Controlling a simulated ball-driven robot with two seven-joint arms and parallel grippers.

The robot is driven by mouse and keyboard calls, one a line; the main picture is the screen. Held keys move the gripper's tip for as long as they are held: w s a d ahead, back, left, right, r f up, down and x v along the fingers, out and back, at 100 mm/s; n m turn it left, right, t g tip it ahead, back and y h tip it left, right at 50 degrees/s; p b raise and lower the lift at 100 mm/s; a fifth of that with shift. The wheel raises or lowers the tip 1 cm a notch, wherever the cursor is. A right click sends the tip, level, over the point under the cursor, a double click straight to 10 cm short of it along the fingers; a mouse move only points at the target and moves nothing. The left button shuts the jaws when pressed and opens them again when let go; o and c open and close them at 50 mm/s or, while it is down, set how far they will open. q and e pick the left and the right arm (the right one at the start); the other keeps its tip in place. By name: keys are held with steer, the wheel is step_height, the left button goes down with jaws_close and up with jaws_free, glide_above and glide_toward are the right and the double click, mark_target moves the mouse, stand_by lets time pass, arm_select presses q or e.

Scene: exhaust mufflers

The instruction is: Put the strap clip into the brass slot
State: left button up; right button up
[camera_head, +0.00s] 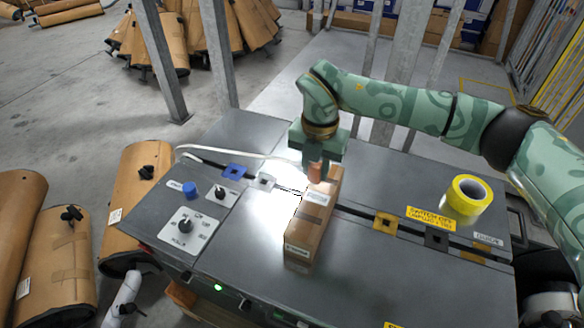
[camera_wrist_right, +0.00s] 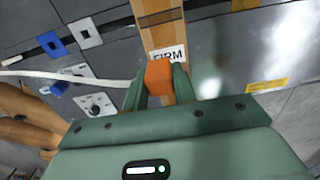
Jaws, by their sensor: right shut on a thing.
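The strap clip (camera_head: 315,174) is a small orange block held between the fingers of my right gripper (camera_head: 318,166). In the wrist view the clip (camera_wrist_right: 159,78) sits squarely between the two green fingers, and the gripper is shut on it. A white strap (camera_head: 225,154) runs from the left of the machine to the gripper. The clip is above the far end of a cardboard box. The brass slot (camera_head: 384,222) is a yellow-brown plate with a dark opening, right of the box and apart from the clip. My left gripper is not in view.
The tall cardboard box (camera_head: 310,225) stands between the clip and the brass slot. Blue (camera_head: 235,171), white (camera_head: 264,181) and dark grey (camera_head: 436,238) slot plates lie along the same dark groove. A yellow tape roll (camera_head: 466,197) stands at the right. Knobs (camera_head: 185,225) are at the left.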

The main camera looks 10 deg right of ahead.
steer(key=d+b, duration=0.2)
steer(key=d, duration=0.7)
steer(key=s+d+f+p, duration=0.2)
steer(key=s+d+f, duration=0.5)
steer(key=d+f, duration=0.1)
steer(key=shift+d, duration=0.45)
steer(key=shift+s+f, duration=0.1)
steer(key=shift+f+b, duration=0.5)
steer(key=shift+f, duration=1.8)
steer(key=shift+p, duration=0.35)
steer(key=shift+p, duration=0.6)
